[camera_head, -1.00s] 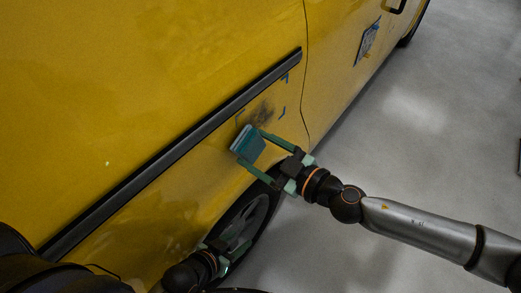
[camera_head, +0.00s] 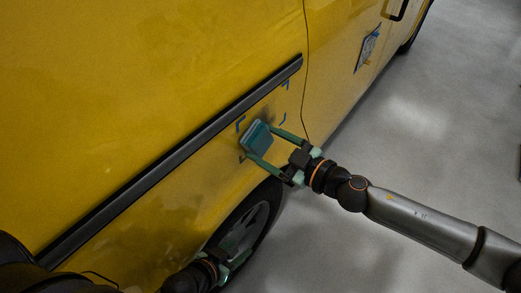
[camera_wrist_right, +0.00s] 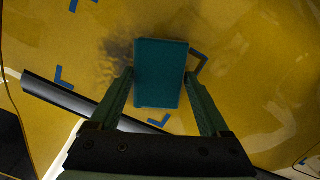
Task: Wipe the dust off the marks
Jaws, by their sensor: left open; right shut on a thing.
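My right gripper (camera_head: 262,146) is shut on a teal wiping pad (camera_head: 257,137). The pad is at the yellow van's side panel, among the blue corner marks (camera_head: 240,124); I cannot tell whether it touches. In the right wrist view the pad (camera_wrist_right: 161,73) covers part of the marked area. Dark dust (camera_wrist_right: 118,52) shows along its left side, with another blue corner mark (camera_wrist_right: 64,78) farther left. My left gripper (camera_head: 226,262) is open and empty, low beside the wheel.
A black trim strip (camera_head: 170,160) runs diagonally along the van (camera_head: 150,70), close above the marks. The van's wheel (camera_head: 243,232) is below. A taped sheet (camera_head: 367,47) is on the panel farther right. The grey floor (camera_head: 420,130) at right is clear.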

